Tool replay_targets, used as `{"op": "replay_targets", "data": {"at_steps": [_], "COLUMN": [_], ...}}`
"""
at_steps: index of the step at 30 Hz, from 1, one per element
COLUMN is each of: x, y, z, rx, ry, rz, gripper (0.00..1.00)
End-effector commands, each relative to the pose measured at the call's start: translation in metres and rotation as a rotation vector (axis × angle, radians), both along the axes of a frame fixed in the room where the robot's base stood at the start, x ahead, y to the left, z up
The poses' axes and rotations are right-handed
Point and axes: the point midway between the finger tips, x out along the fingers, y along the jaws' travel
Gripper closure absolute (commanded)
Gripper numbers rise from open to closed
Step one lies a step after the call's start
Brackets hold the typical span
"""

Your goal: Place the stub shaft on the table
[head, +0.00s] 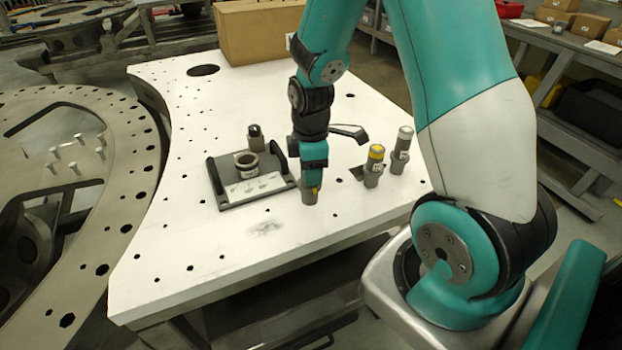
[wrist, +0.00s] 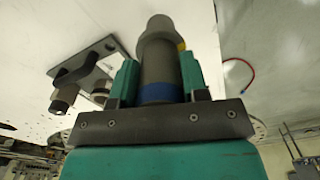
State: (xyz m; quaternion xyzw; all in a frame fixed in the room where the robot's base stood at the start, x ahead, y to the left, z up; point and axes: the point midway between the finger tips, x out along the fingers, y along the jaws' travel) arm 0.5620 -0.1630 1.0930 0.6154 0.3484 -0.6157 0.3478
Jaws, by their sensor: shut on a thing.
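My gripper (head: 314,165) points down over the white table (head: 190,240) near its front right part. In the wrist view its teal fingers (wrist: 160,85) are shut on the stub shaft (wrist: 158,60), a dark grey stepped cylinder with a blue band near the palm. In the head view the lower end of the stub shaft (head: 309,197) shows below the fingers, close to the table top. I cannot tell if it touches the table. Its upper part is hidden between the fingers.
Left of my gripper lies a dark fixture plate (head: 226,204) with a ring (head: 246,163); a dark cylinder (head: 255,140) stands behind the ring. To the right stand a yellow-topped cylinder (head: 374,168) and a grey-topped one (head: 401,152). The table's front left is clear.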

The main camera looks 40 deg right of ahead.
Motion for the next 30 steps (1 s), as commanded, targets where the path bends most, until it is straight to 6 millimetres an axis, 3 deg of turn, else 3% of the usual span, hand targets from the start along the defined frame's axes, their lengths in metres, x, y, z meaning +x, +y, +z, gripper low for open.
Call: {"op": "replay_targets", "data": {"at_steps": [9,22,23,24,26,30], "x": [0.0,0.0,0.0,0.0,0.0,0.0], "y": [0.0,0.0,0.0,0.0,0.0,0.0], "z": [-0.035,-0.043,-0.043,-0.042,-0.042,-0.042], "rx": [0.001,0.0,-0.001,-0.001,-0.001,-0.001], "ry": [0.001,-0.002,-0.001,-0.001,-0.001,-0.001], "rz": [0.0,0.0,0.0,0.0,0.0,0.0], "gripper": [1.0,1.0,0.57,0.48,0.34,0.33]}}
